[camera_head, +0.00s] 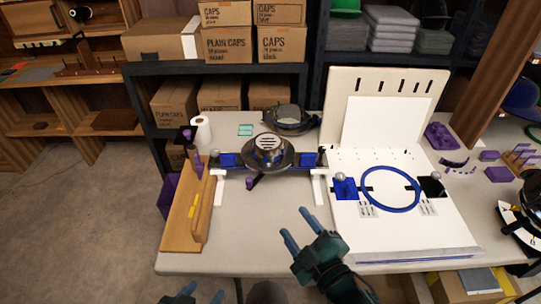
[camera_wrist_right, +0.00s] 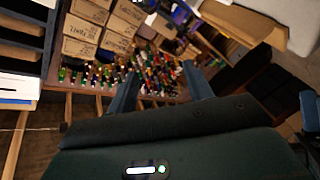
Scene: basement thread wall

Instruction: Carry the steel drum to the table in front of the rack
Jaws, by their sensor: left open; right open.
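A round silver piece with a slotted top and wide rim (camera_head: 270,152) sits on a blue-and-black stand with white legs, on the light table (camera_head: 250,240). A dark, open steel ring (camera_head: 288,121) lies behind it. I cannot tell for certain which is the steel drum. The rack (camera_head: 215,69) with cap boxes stands behind the table. My right gripper (camera_head: 301,231) is open and empty over the table's front part, right of the stand. It also shows in the right wrist view (camera_wrist_right: 160,88), with nothing between its fingers. My left gripper (camera_head: 200,294) is open at the bottom edge, mostly cut off.
A white board with a blue hoop (camera_head: 390,188) fills the table's right half. A wooden stand (camera_head: 188,210) and paper roll (camera_head: 201,130) are at its left. Bare tabletop lies in front of the stand. The floor left of the table is clear. The wrist view shows many thread spools (camera_wrist_right: 100,75).

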